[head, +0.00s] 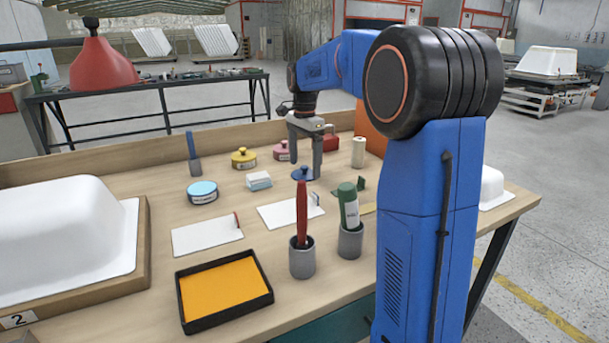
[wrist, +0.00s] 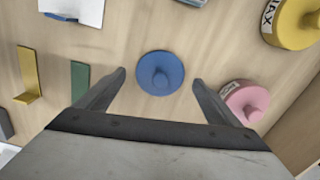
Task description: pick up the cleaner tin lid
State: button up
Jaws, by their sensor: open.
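A round blue lid with a knob (head: 302,174) lies on the workbench below my gripper; it also shows in the wrist view (wrist: 160,73). In that view it sits between my two fingertips, apart from both, and its knob is centred. My gripper (head: 305,160) is open and empty, pointing down over the lid. A light blue tin with a label (head: 202,192) stands to the left and shows no knobbed lid. How far the fingertips are above the bench is hard to tell.
A pink tin (wrist: 245,100) and a yellow tin (wrist: 292,22) stand close by. A green piece (wrist: 80,80) and a yellow strip (wrist: 28,75) lie on the other side. Cups holding a red tool (head: 302,215) and a green-topped tube (head: 349,205) stand nearer the front.

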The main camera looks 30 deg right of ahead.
jog(key=shift+f, duration=0.75)
jog(key=shift+c, duration=0.3)
jog(key=c, duration=1.1)
jog(key=shift+o, duration=0.2)
jog(key=shift+r, duration=0.15)
